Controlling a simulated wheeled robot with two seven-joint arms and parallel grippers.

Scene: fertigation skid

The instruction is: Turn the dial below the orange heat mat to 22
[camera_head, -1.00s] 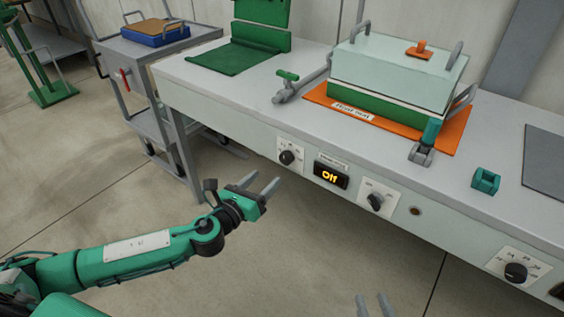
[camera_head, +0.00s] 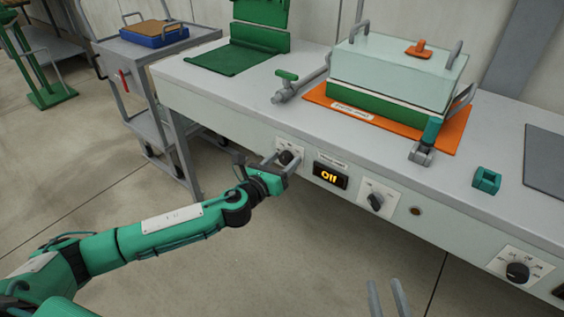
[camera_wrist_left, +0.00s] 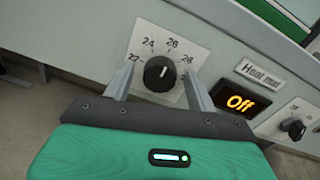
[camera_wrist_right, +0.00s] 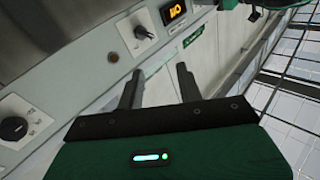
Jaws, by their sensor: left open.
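The orange heat mat (camera_head: 316,95) lies on the bench under a green box with a pale lid. Below it, on the bench front, is a black dial (camera_head: 285,157) on a white plate. My left gripper (camera_head: 281,162) is open, with one finger on each side of the dial; contact cannot be told. My right gripper (camera_head: 385,285) is open and empty, low before the bench.
A second dial (camera_head: 376,201) sits right of the display, and a third (camera_head: 517,271) further right. A valve pipe (camera_head: 300,87) and a teal block (camera_head: 486,181) are on the bench top. A grey cart (camera_head: 160,90) stands at the left. The floor in front is clear.

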